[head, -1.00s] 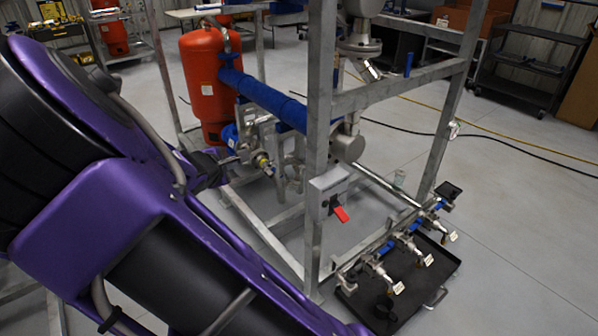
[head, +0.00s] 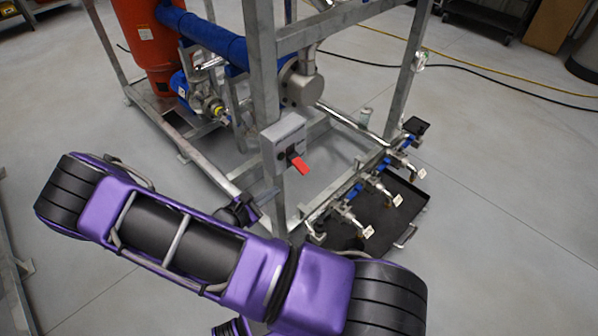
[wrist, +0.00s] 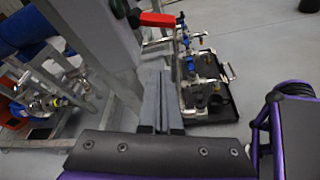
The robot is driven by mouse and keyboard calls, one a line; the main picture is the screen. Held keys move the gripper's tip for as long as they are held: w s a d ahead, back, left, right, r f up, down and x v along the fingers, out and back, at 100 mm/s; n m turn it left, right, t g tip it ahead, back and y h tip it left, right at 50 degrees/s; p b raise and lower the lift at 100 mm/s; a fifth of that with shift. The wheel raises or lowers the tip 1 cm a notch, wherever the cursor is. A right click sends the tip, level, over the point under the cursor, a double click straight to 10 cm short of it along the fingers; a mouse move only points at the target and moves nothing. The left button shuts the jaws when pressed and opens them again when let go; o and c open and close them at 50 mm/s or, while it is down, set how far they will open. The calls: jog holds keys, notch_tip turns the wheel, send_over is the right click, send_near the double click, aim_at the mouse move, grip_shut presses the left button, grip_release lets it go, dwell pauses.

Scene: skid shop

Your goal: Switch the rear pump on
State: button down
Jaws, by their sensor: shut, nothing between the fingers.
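A grey switch box (head: 284,138) with a red handle (head: 299,164) is mounted on the front post of the skid frame. In the head view the handle points down and to the right. The red handle also shows at the top of the wrist view (wrist: 157,18), beyond my fingertips. My gripper (head: 268,194) is just below and left of the box, its fingers small and partly lost against the frame. In the wrist view my gripper (wrist: 163,85) is shut and empty, apart from the handle. A blue pump (head: 182,86) sits low behind the post.
The galvanized post (head: 263,70) stands close to my gripper. Several valves with tags hang over a black drip tray (head: 405,215) at right. A red tank (head: 143,40) and blue pipe (head: 205,35) are behind. Grey floor (head: 500,230) is clear at right.

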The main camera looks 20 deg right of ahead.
aim_at(300, 165)
jog(key=b+x, duration=0.1)
jog(key=x, duration=0.9)
jog(key=r, duration=0.1)
jog(key=s+r, duration=0.1)
jog(key=r, duration=0.1)
jog(key=shift+s+d+r, duration=0.2)
jog(key=shift+d+r, duration=0.05)
jog(key=shift+r, duration=0.15)
jog(key=shift+r, duration=0.1)
